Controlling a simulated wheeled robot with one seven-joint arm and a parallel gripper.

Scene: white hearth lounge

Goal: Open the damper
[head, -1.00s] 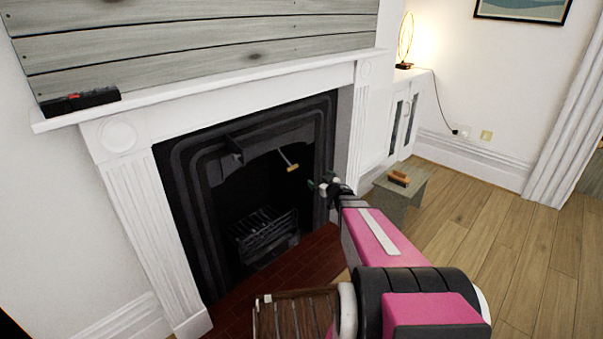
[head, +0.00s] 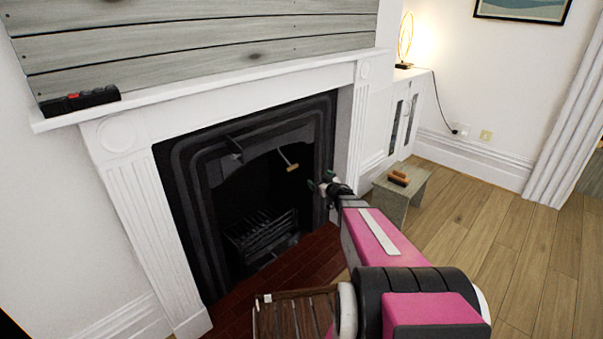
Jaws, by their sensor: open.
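The damper handle (head: 292,167) shows in the head view as a short light-brown grip on a thin dark rod, at the upper right of the black fireplace opening. The damper plate itself cannot be made out in the dark. My gripper (head: 316,186) is open and empty, in front of the right side of the fireplace. In the picture it lies just right of and a little below the handle, with a gap between them.
A black grate (head: 262,238) sits low in the fireplace above a red tiled hearth (head: 290,262). The white mantel (head: 230,84) juts out above. A slatted wooden thing (head: 292,312) stands in front. A small stool (head: 405,195) bearing brown items stands at right. Wood floor is free further right.

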